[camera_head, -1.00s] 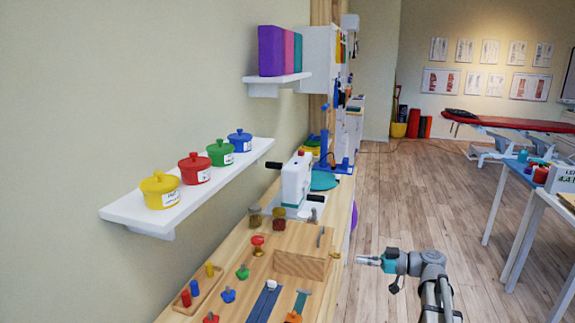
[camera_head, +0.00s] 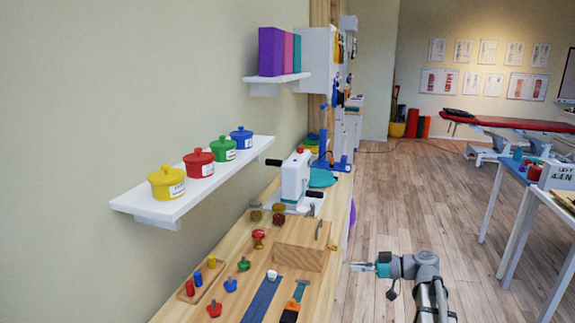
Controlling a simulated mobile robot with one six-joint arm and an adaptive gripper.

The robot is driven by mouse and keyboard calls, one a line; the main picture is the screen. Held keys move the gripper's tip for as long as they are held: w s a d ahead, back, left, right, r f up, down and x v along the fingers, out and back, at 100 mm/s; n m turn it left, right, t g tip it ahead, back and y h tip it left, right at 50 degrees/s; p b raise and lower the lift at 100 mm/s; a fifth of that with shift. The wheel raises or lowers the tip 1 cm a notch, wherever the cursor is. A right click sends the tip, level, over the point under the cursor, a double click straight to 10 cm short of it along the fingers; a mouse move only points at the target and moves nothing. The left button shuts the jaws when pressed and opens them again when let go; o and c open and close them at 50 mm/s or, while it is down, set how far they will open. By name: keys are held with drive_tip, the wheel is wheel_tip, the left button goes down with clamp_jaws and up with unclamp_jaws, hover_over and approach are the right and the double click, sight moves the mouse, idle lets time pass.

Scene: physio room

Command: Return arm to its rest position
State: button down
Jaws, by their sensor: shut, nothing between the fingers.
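My gripper (camera_head: 358,266) is at the lower middle-right of the head view, at the end of my grey arm, pointing left. It is shut and empty. It hangs in the open beside the right edge of the wooden bench (camera_head: 208,272), apart from it and near the wooden box (camera_head: 300,258). My arm folds down toward the bottom edge of the picture, where its lower part is cut off.
Several coloured pots stand on a white wall shelf (camera_head: 150,209). Pegs and knobs sit on the bench, with a white device (camera_head: 294,178) behind. A table (camera_head: 545,192) and red treatment bed (camera_head: 520,123) stand right. The wood floor (camera_head: 420,205) between is clear.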

drive_tip(key=s+a+f+m+g+h, duration=0.3)
drive_tip(key=s+a+f+m+h, duration=0.35)
drive_tip(key=f, duration=0.25)
drive_tip(key=s+d+f+m+g+h, duration=0.1)
drive_tip(key=s+d+f+m+h, duration=0.3)
drive_tip(key=s+f+m+h, duration=0.4)
wheel_tip(320, 180, up, 15)
drive_tip(key=n+p, duration=0.1)
drive_tip(key=p, duration=1.1)
drive_tip(key=shift+s+a+f+h+p, duration=0.2)
drive_tip(key=shift+s+h+p, duration=0.1)
drive_tip(key=shift+h+p, duration=0.1)
